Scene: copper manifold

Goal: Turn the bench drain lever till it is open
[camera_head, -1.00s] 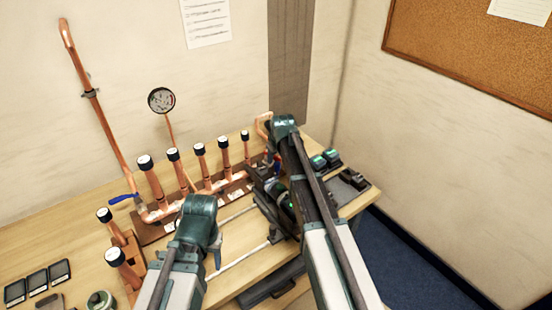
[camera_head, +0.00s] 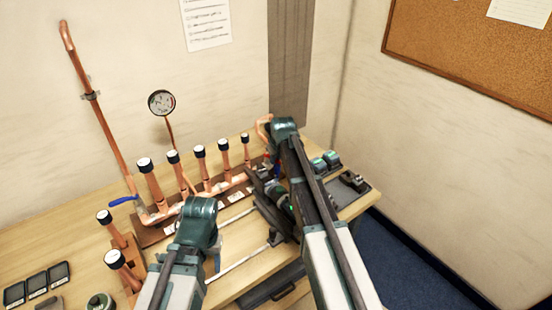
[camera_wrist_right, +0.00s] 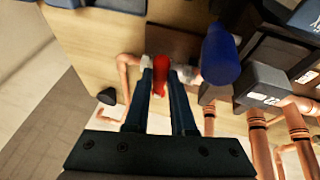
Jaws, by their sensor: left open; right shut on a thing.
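A red lever (camera_wrist_right: 160,76) is between the two fingers of my right gripper (camera_wrist_right: 161,72) in the right wrist view, and the gripper is shut on it. In the head view a small bit of the red lever (camera_head: 267,157) shows at the right end of the copper manifold (camera_head: 205,192). My right gripper there is largely hidden by its own arm. My left gripper (camera_head: 216,250) is open, low in front of the manifold and away from the lever. How far the lever is turned cannot be told.
A blue handle (camera_wrist_right: 220,54) stands close beside the right gripper's fingers. Another blue lever (camera_head: 123,200) is at the manifold's left end. Upright copper pipes with black caps and a gauge (camera_head: 161,103) rise along the bench. Small dark items (camera_head: 350,183) lie at the right edge.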

